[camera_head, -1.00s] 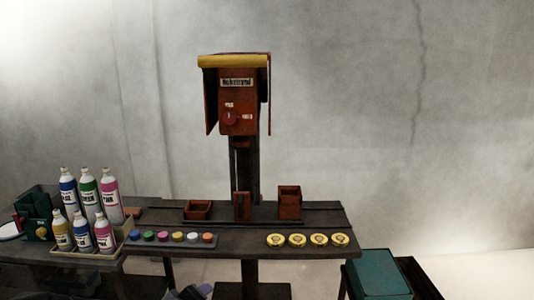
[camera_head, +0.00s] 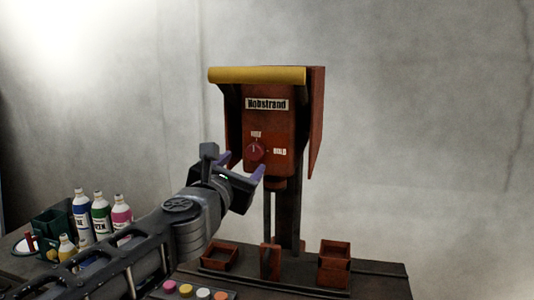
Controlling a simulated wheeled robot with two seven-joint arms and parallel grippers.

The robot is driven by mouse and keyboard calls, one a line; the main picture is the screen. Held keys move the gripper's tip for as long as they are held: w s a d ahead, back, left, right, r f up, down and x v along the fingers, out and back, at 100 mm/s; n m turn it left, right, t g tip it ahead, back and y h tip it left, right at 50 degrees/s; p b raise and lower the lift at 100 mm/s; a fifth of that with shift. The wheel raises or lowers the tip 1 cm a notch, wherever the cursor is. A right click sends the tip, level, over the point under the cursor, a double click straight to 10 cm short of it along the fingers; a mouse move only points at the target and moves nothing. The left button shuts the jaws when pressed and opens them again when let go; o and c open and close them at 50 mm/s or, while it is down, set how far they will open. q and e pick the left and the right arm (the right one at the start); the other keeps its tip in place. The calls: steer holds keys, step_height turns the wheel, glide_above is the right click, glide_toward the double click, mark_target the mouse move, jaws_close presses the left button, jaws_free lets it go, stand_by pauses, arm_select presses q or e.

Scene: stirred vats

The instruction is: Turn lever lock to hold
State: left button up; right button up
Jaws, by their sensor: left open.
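The lever lock is a round dark red knob (camera_head: 255,150) on the front of a rust-red cabinet (camera_head: 283,122) with a yellow top edge. A small white label sits above the knob, and another, which seems to read "HOLD", sits to its right. A pale mark on the knob points up toward the upper label. My left gripper (camera_head: 244,171) is open, with its purple fingertips just below and in front of the knob, one to each side. I cannot tell whether they touch it. My right gripper is not in view.
Below, the dark table (camera_head: 375,282) holds small rust-red boxes (camera_head: 333,263) and a strip of coloured caps (camera_head: 203,294). Bottles (camera_head: 101,215) stand at the left, partly behind my left arm. The space right of the cabinet is clear.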

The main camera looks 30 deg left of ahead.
mark_target(254, 153)
arm_select(q)
steer(key=shift+s, duration=0.1)
stand_by(0.3)
steer(key=b+x, duration=0.1)
steer(key=x, duration=0.7)
steer(key=shift+s, duration=0.1)
jaws_close()
stand_by(0.6)
